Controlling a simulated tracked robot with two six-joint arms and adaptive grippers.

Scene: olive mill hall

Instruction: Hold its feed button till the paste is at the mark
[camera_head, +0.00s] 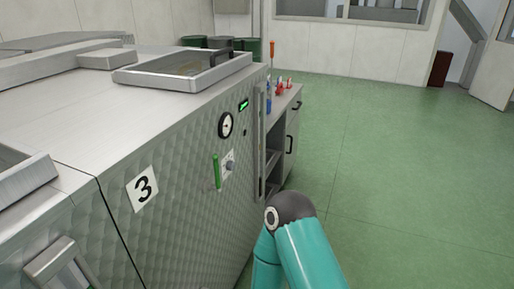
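The steel machine marked 3 (142,188) fills the left side, with a quilted metal front. A small bluish-grey round button (230,166) sits on a light plate on that front. Just left of it is an upright green bar (216,171); I cannot make out a mark on it. Above them are a round dial (226,125) and a small green-lit display (243,105). My teal arm rises from the bottom edge to a dark joint, right of the button in the picture. Neither gripper shows.
A framed hatch (135,77) with a black handle lies on the machine's top. A steel cabinet (291,122) with red and blue items on it stands beyond the machine. Dark green drums (251,47) stand behind. The green floor (400,180) to the right is clear.

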